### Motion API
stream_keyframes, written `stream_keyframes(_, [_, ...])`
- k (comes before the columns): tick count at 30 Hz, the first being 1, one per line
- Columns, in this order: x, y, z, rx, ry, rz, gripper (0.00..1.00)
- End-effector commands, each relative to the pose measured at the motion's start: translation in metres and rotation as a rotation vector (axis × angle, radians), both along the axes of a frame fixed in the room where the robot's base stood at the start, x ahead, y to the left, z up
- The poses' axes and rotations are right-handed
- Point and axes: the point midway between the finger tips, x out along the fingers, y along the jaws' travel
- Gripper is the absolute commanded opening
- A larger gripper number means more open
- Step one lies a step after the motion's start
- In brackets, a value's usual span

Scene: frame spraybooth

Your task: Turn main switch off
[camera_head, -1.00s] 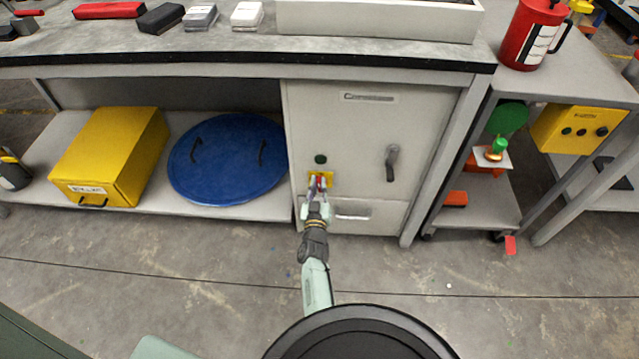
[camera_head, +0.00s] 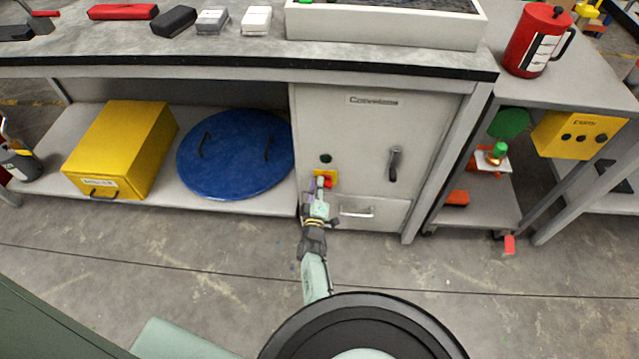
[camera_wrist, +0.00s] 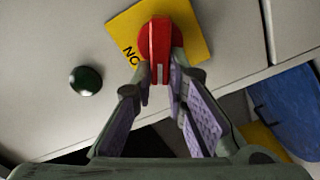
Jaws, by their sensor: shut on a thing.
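The main switch is a red rotary knob (camera_wrist: 160,38) on a yellow plate (camera_wrist: 195,30), on the front of the light grey cabinet. Black lettering on the plate, partly covered by the knob, shows upside down in the wrist view. In the head view the knob (camera_head: 328,183) and plate (camera_head: 320,174) sit at the cabinet's lower left. My gripper (camera_wrist: 160,82) has its two purple-padded fingertips on either side of the knob's near end, which has a white mark. It is shut on the knob. In the head view my gripper (camera_head: 318,188) partly covers the plate.
A dark green button (camera_wrist: 86,80) is beside the plate. A blue round lid (camera_head: 235,155) and a yellow box (camera_head: 122,150) lie on the shelf to the left. The floor in front is clear.

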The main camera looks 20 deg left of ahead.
Motion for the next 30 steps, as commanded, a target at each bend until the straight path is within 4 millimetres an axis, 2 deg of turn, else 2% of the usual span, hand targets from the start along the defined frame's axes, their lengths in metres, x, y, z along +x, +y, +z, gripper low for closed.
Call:
stream_keyframes(15, [0.001,0.003,-0.007,-0.379,-0.112,-0.001,0.00])
stream_keyframes(30, [0.001,0.003,-0.009,-0.486,-0.142,-0.001,0.00])
